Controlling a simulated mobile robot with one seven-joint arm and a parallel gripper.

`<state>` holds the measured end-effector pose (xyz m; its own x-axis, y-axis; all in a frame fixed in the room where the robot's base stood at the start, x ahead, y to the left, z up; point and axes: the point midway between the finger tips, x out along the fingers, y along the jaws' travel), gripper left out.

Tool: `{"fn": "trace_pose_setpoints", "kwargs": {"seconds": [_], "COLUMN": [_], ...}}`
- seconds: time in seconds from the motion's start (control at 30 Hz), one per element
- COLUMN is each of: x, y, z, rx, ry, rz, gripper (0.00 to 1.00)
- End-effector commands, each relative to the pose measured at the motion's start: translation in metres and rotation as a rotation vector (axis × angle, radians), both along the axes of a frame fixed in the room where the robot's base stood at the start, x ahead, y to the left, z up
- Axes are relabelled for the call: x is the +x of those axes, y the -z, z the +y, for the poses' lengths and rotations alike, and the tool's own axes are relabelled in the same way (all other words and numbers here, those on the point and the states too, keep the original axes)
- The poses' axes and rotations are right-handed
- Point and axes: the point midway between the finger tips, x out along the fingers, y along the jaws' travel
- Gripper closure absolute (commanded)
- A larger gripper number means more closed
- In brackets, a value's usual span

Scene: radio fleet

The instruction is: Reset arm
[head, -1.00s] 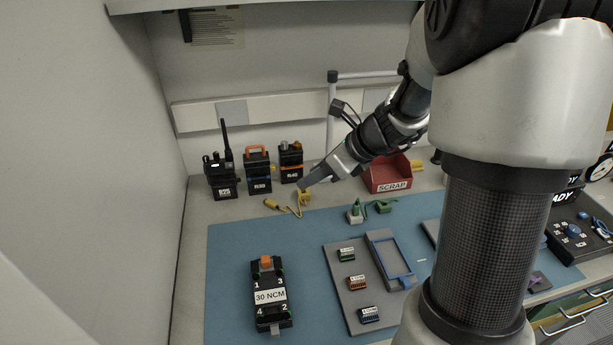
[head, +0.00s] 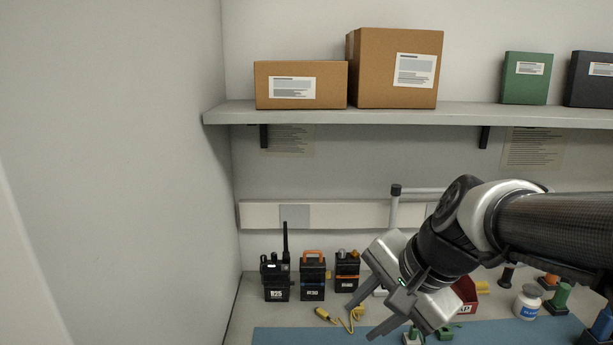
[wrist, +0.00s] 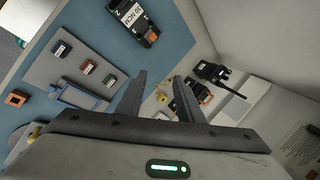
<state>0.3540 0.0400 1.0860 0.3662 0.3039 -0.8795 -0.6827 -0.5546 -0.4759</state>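My gripper (head: 361,319) is at the lower right of the head view, raised above the back of the bench and pointing down to the left. Its two fingers are apart with nothing between them. The wrist view also shows the gripper (wrist: 160,76) open and empty, with the bench beyond it. A yellow lead (head: 351,322) lies on the bench behind the gripper in the head view; whether they touch is not visible, but the gripper looks clear of it.
A shelf (head: 390,113) with boxes runs above. The wrist view shows the blue mat (wrist: 100,28) with the 30 NCM unit (wrist: 134,22). Air left of the gripper is free.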

Motion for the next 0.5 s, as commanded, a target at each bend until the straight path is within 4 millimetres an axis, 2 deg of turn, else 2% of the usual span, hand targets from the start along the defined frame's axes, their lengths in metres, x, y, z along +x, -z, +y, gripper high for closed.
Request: {"fn": "trace_pose_setpoints", "kwargs": {"seconds": [0.03,0.2,0.43,0.5], "x": [-0.016,-0.053,-0.086,-0.085], "y": [-0.007,-0.016,-0.026,-0.052], "z": [-0.002,-0.017,-0.04,-0.041], "rx": [-0.091,-0.362,-0.677,-0.671], "ry": [-0.114,-0.426,-0.738,-0.737], "rz": [-0.053,-0.16,-0.244,-0.237], "gripper": [0.66,0.66,0.66,0.66]}}
